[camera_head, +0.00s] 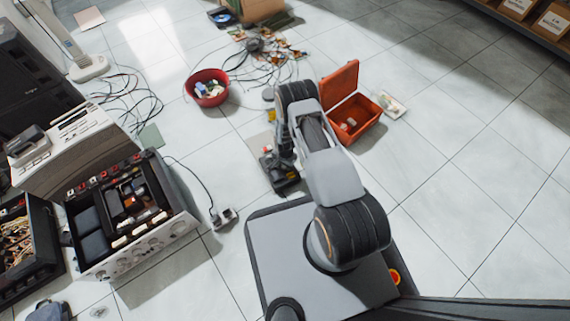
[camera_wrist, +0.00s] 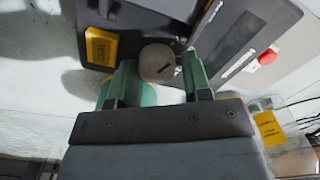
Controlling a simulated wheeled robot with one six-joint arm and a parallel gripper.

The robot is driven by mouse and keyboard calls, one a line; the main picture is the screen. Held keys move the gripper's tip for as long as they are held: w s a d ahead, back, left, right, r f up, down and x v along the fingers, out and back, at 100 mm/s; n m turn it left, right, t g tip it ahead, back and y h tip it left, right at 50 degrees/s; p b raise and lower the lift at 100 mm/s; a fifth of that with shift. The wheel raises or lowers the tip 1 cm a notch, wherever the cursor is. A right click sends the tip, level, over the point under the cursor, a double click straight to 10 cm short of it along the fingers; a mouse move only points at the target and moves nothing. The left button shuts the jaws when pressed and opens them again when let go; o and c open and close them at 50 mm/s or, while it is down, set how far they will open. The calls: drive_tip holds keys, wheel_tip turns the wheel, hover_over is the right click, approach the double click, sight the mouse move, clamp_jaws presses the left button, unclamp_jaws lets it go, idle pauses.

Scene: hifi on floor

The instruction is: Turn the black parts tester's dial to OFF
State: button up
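The black parts tester (camera_head: 288,182) lies on the floor in the head view, partly hidden behind my arm. In the wrist view its dark panel (camera_wrist: 235,32) carries a pale round dial (camera_wrist: 158,63) with a short dark mark on its face. My gripper (camera_wrist: 158,66) has green fingers, one on each side of the dial. The fingers look open, with a small gap beside the dial; I cannot tell whether either touches it. I cannot read the dial's position labels. In the head view my fingertips are hidden by the arm.
An open orange box (camera_head: 352,122) stands right of my arm. A red bowl (camera_head: 207,88) and loose cables lie behind. An opened silver device (camera_head: 135,215) sits at left, with a small socket block (camera_head: 223,217) near it. Floor at right is clear.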

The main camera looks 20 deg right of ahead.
drive_tip(key=shift+s, duration=0.1)
wheel_tip(320, 180, up, 14)
drive_tip(key=p, duration=0.6)
drive_tip(key=shift+f, duration=0.15)
idle(0.4)
